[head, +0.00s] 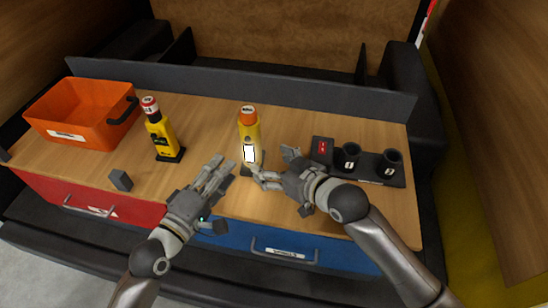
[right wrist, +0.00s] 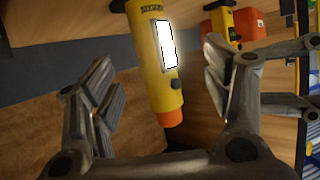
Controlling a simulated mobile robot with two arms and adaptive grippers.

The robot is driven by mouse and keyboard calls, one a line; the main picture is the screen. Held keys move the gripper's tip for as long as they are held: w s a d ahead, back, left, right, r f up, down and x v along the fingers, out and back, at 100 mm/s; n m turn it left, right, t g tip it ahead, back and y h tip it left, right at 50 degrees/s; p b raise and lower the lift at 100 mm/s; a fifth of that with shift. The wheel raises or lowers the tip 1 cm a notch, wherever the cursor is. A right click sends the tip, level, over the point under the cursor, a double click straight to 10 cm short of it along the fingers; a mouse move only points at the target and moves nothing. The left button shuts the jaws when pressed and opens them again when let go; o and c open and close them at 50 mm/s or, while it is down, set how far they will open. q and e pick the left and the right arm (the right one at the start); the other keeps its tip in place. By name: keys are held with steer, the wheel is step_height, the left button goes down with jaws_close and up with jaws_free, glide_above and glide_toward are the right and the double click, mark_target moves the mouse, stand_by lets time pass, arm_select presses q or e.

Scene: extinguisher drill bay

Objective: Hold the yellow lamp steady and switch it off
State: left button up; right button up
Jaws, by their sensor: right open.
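The yellow lamp (head: 252,130) stands upright on the wooden bench top, with an orange cap and a white, brightly lit front panel. In the right wrist view the lamp (right wrist: 148,75) appears between my spread fingers, its panel lit and a dark round button (right wrist: 175,84) beside the panel's end. My right gripper (head: 272,166) is open, just right of the lamp; I cannot tell whether it touches. My left gripper (head: 222,170) is left of and in front of the lamp, apart from it. Its finger gap is unclear. The lamp's lower part is partly hidden.
A yellow-and-black device (head: 161,135) with a red-and-white top stands left of the lamp. An orange bin (head: 80,112) is at the far left. A small grey block (head: 121,180) lies near the front edge. A black holder with two cups (head: 388,164) sits at the right.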

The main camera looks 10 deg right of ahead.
mark_target(257, 150)
steer(key=x, duration=0.7)
steer(key=w+d+x, duration=0.1)
steer(key=x, duration=0.3)
steer(key=shift+w+a+r, duration=0.2)
steer(key=shift+r, duration=0.1)
steer(key=c, duration=1.5)
arm_select(q)
jaws_close()
stand_by(1.5)
